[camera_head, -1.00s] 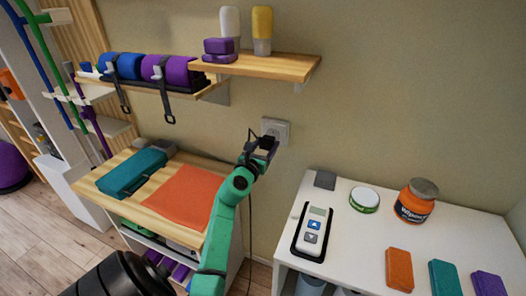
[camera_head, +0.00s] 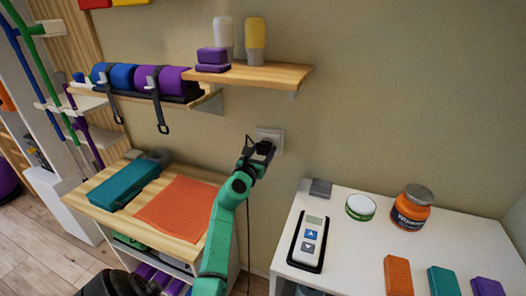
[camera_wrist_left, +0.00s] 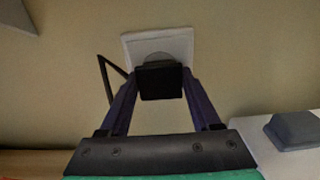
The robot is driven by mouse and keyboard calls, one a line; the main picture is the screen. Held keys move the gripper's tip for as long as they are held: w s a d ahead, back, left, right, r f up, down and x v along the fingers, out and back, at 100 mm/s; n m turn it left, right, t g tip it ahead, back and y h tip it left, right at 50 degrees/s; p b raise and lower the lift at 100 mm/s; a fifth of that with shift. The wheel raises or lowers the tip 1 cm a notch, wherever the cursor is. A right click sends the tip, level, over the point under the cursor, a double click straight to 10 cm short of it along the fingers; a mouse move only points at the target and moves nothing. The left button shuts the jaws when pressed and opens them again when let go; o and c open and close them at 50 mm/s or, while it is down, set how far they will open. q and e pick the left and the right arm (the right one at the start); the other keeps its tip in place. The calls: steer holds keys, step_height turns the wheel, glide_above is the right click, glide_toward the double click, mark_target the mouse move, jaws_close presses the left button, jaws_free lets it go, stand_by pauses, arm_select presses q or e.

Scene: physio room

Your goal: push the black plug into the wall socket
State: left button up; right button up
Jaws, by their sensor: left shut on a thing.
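The white wall socket (camera_head: 276,134) is on the beige wall above the gap between the two units. My left gripper (camera_head: 261,149) is at the socket, shut on the black plug (camera_head: 265,147). In the left wrist view the plug (camera_wrist_left: 160,81) is held between the two fingers and covers the lower middle of the socket plate (camera_wrist_left: 160,43). Part of the round recess shows above the plug. I cannot tell whether the plug touches the socket or how deep it sits. A dark cable hangs below the gripper. My right gripper is not in view.
A wooden shelf (camera_head: 262,75) with bottles and purple blocks is above left. A wooden-topped unit (camera_head: 105,209) with an orange cloth (camera_head: 178,207) stands left. A white table (camera_head: 345,262) with a remote-like device (camera_head: 309,241), jars and blocks stands right. The wall around the socket is clear.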

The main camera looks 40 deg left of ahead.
arm_select(q)
steer(key=shift+p, duration=0.55)
stand_by(1.2)
steer(key=shift+w+a, duration=0.1)
steer(key=shift+w, duration=0.25)
stand_by(0.3)
steer(key=o, duration=1.3)
steer(key=shift+o, duration=0.2)
steer(key=v, duration=1.4)
steer(key=shift+s, duration=0.25)
